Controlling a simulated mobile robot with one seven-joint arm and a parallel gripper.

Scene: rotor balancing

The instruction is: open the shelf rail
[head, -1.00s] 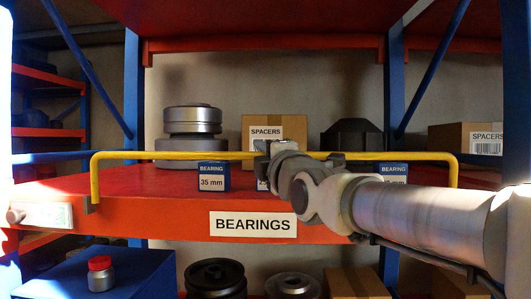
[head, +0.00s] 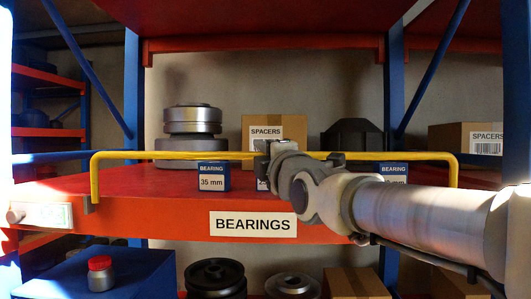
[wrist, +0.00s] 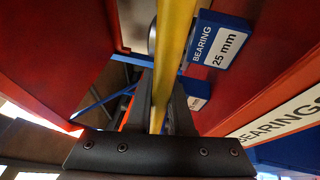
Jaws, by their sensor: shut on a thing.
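The yellow shelf rail (head: 200,156) runs level across the front of the red shelf (head: 130,183), with bent-down ends at left and right. My gripper (head: 262,156) is at the middle of the rail, reaching in from the right. In the wrist view the yellow rail (wrist: 172,62) passes between the two dark fingers of my gripper (wrist: 158,100), which are shut on it. My gripper and arm hide part of the rail in the head view.
Behind the rail stand blue bearing boxes (head: 213,177), a stack of metal discs (head: 192,128), a spacers carton (head: 262,130) and a dark part (head: 352,136). A BEARINGS label (head: 253,225) is on the shelf front. Blue uprights (head: 134,100) flank the bay.

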